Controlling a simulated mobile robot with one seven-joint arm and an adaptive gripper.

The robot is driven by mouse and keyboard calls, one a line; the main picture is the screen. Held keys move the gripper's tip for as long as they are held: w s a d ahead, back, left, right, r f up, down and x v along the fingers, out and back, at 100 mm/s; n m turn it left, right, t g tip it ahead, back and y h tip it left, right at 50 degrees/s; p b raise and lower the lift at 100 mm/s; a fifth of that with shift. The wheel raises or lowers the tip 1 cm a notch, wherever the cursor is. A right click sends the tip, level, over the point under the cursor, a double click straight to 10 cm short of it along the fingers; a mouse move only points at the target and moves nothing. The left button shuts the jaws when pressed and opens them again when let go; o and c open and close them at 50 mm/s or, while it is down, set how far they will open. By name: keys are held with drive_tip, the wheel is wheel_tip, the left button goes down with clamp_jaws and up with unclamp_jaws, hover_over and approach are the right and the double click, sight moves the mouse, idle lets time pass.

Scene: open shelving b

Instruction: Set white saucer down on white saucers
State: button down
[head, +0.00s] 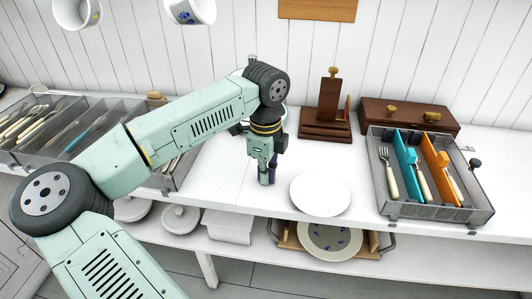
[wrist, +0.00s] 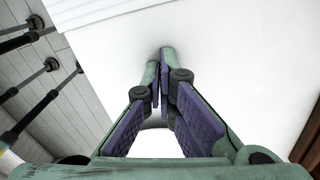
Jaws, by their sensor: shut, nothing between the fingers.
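A round white saucer (head: 320,193) lies flat on the white counter, near its front edge. I cannot tell whether it is one saucer or a stack. My gripper (head: 267,182) points down just left of the saucer, apart from it, with its tips low over the counter. In the wrist view my gripper (wrist: 161,75) is shut with its fingertips together and nothing between them. A white surface fills most of that view, and no saucer rim is clear there. My arm hides part of the counter behind it.
A mesh cutlery tray (head: 440,208) stands right, another cutlery tray (head: 60,125) left. A dark wooden stand (head: 326,125) and wooden box (head: 408,115) stand behind. White cups (head: 190,8) hang above.

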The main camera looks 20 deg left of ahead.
sight(288, 189)
drive_tip(key=shift+w+d+r+p, duration=0.1)
drive_tip(key=shift+d+p, duration=0.45)
drive_tip(key=shift+d, duration=1.4)
drive_tip(key=shift+d, duration=0.1)
drive_tip(key=shift+d+f+b, duration=0.2)
drive_tip(key=shift+d+b, duration=0.4)
drive_tip(key=shift+b, duration=0.45)
drive_tip(key=shift+d+r, duration=0.2)
drive_tip(key=shift+d, duration=0.05)
